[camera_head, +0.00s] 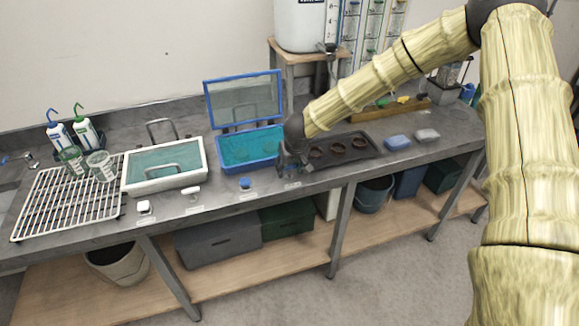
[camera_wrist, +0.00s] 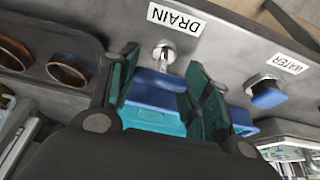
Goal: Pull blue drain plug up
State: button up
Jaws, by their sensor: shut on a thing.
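The blue drain plug (camera_wrist: 158,80) shows in the wrist view between the teal fingers of my gripper (camera_wrist: 163,74), below a metal fitting (camera_wrist: 164,52) and the DRAIN label (camera_wrist: 176,18). My gripper is shut on it. In the head view my gripper (camera_head: 291,163) is at the bench's front edge, right of the blue tray (camera_head: 222,158), and hides the plug. The DRAIN label (camera_head: 292,185) shows just below it. How far the plug is raised cannot be told.
A blue WATER lever (camera_wrist: 268,96) is close on the right in the wrist view; it also shows in the head view (camera_head: 245,183). A dark tray with round pots (camera_head: 360,156) is to the right. The blue tray's mesh lid (camera_head: 243,100) stands open. A white-framed tray (camera_head: 199,180) is left.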

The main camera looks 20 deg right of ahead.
jog(key=shift+r+p, duration=1.35)
jog(key=shift+p, duration=0.85)
jog(key=shift+f, duration=0.1)
jog(key=o, duration=1.5)
jog(key=shift+v, duration=6.05)
